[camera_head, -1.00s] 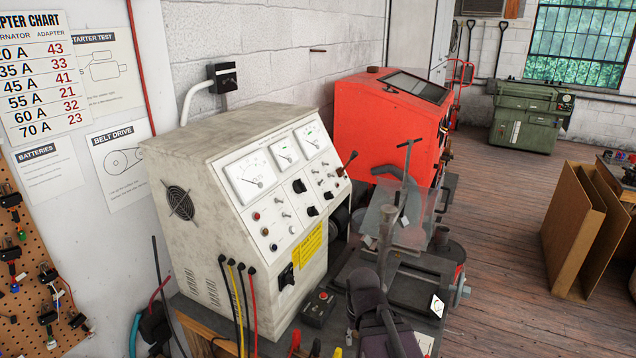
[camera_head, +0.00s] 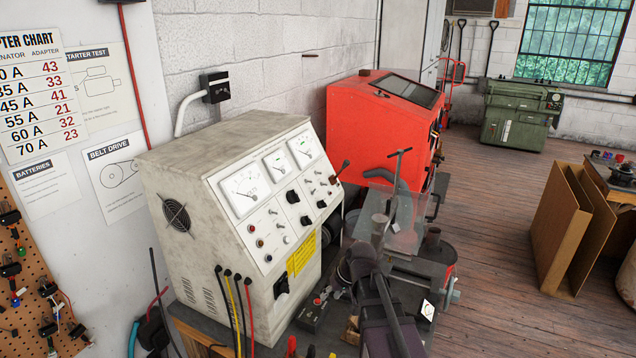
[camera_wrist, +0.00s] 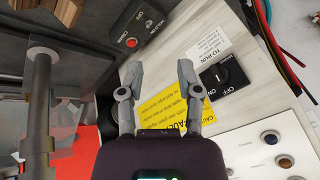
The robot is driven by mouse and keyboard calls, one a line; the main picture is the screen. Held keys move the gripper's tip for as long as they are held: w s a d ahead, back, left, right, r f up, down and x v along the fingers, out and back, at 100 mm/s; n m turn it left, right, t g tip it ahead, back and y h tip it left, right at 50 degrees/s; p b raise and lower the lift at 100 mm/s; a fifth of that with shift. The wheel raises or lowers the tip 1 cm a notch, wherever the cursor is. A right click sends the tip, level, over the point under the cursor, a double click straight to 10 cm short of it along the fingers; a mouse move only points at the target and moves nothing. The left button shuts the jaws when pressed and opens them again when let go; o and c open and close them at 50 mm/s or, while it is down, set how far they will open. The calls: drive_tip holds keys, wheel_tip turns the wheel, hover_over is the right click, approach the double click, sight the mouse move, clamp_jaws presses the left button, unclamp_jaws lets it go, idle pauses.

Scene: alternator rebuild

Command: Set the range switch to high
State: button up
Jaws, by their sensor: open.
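The pale grey test bench cabinet (camera_head: 225,180) has a sloped panel (camera_head: 280,215) with meters, toggles and black knobs. I cannot read which knob is the range switch; two black knobs (camera_head: 293,196) and (camera_head: 306,220) sit below the meters. A black rotary switch (camera_wrist: 222,72) with OFF and ON marks shows in the wrist view. It also shows low on the cabinet front (camera_head: 282,284). My gripper (camera_wrist: 160,68) is open and empty, its fingers over the cabinet front and a yellow label (camera_wrist: 175,108). The rotary switch lies right of the fingers, apart from them.
A small box with a red button (camera_head: 313,308) sits at the cabinet's foot. Several cables (camera_head: 238,305) hang from the cabinet's front left. A clear shield (camera_head: 405,215) and clamp hardware stand to the right. A red machine (camera_head: 385,125) stands behind.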

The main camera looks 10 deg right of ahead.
drive_tip(key=w+d+r+n+t+y+p, duration=0.1)
drive_tip(key=w+r+t+p, duration=0.1)
drive_tip(key=w+r, duration=0.35)
drive_tip(key=w+d+r+t+y+p, duration=0.2)
drive_tip(key=w+r+p, duration=0.1)
drive_tip(key=w+r, duration=0.3)
drive_tip(key=t+p, duration=0.4)
drive_tip(key=t, duration=0.1)
approach(314, 191)
drive_tip(key=s+d+r, duration=0.2)
drive_tip(key=s+d, duration=0.2)
drive_tip(key=shift+w+a+r+y, duration=0.2)
drive_tip(key=shift+y, duration=0.2)
drive_tip(key=b+x, duration=0.1)
drive_tip(key=x, duration=0.3)
drive_tip(key=b+x, duration=0.2)
drive_tip(key=x, duration=0.3)
drive_tip(key=b+x, duration=0.2)
drive_tip(key=x, duration=0.2)
drive_tip(key=shift+w+a+f, duration=0.2)
drive_tip(key=shift+f, duration=0.25)
clamp_jaws()
